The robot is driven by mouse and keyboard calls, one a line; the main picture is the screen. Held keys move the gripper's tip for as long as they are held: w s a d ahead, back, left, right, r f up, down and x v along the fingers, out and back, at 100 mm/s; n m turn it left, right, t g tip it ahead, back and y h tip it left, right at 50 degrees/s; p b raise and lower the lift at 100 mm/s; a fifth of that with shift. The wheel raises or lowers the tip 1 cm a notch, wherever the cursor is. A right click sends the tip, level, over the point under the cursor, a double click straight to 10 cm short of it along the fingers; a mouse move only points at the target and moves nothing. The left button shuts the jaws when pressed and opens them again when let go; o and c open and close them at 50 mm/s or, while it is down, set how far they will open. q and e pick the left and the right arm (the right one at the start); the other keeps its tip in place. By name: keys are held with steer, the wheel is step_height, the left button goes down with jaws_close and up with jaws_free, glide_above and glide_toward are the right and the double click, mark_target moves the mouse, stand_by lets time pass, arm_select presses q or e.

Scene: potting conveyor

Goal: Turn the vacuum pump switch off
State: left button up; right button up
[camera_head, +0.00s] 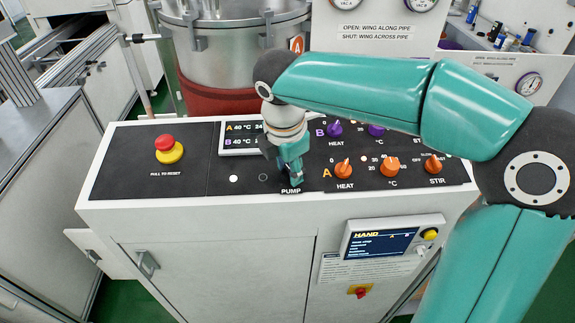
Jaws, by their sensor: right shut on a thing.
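The control console (130,182) has a dark sloping top with a row of switches. My right gripper (291,180) reaches down from the right onto the spot above the "PUMP" label. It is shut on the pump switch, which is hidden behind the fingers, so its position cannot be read. A white round lamp (234,178) and a dark round one (263,177) sit to the left of the gripper. My left gripper is not in view.
A red and yellow emergency button (167,150) stands at the left of the console. Orange knobs, HEAT (344,168), °C (390,166) and STIR (433,165), stand close right of the gripper. A steel vessel (235,45) is behind.

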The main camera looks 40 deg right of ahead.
steer(key=shift+w+r, duration=0.15)
steer(key=shift+r, duration=0.05)
steer(key=o, duration=1)
steer(key=shift+d, duration=0.1)
steer(key=shift+o, duration=0.8)
steer(key=shift+f, duration=0.1)
step_height(320, 180, up, 12)
steer(key=s+a, duration=0.1)
steer(key=a, duration=0.1)
steer(key=shift+s+f, duration=0.25)
steer(key=shift+s, duration=0.1)
steer(key=shift+a, duration=0.1)
